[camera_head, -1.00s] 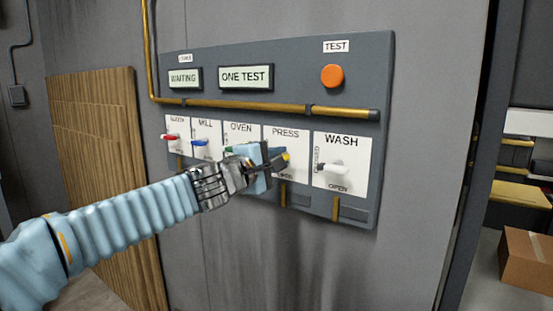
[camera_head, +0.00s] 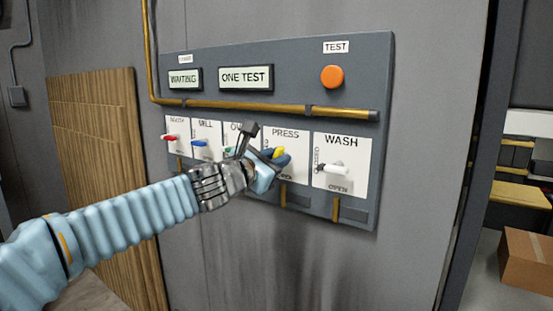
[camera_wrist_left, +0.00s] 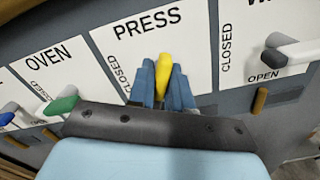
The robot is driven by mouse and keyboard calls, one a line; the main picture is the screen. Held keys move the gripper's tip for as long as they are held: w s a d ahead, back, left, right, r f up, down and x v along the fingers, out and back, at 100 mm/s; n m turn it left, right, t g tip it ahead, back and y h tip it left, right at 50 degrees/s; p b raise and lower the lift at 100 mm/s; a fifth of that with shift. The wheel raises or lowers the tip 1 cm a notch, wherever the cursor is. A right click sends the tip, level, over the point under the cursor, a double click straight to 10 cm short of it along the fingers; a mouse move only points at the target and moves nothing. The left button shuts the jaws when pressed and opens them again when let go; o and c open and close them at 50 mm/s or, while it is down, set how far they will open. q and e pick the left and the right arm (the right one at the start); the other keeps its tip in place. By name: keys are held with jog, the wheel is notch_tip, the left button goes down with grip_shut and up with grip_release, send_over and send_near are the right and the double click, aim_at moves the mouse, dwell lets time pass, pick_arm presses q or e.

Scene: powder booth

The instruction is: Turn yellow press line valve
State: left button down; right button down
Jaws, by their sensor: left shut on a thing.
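The yellow PRESS valve lever (camera_head: 279,152) is on the white PRESS plate (camera_head: 288,136) of the wall panel, and its tip slants upward to the right. My left gripper (camera_head: 272,160) is at that plate, rolled over, with its fingers around the lever. In the left wrist view the yellow lever (camera_wrist_left: 164,72) shows between the two blue fingers of my left gripper (camera_wrist_left: 166,88), which is shut on it. The lever's pivot and the plate's lower lettering are partly hidden by the gripper. My right gripper is not in view.
The white WASH lever (camera_head: 333,168) is close on the right. The green OVEN lever (camera_wrist_left: 62,104), blue MILL lever (camera_head: 200,143) and red lever (camera_head: 170,137) are on the left. A yellow pipe (camera_head: 260,107) runs above, below displays and an orange TEST button (camera_head: 332,77).

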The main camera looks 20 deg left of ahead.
pick_arm(q)
jog(key=n, duration=0.5)
jog(key=shift+f, duration=0.15)
dwell(0.4)
jog(key=c, duration=1.2)
grip_release()
jog(key=shift+o, duration=0.2)
jog(key=shift+s+a, duration=0.1)
jog(key=shift+s, duration=0.1)
jog(key=p+v, duration=0.2)
jog(key=v, duration=1.1)
jog(key=shift+s, duration=0.2)
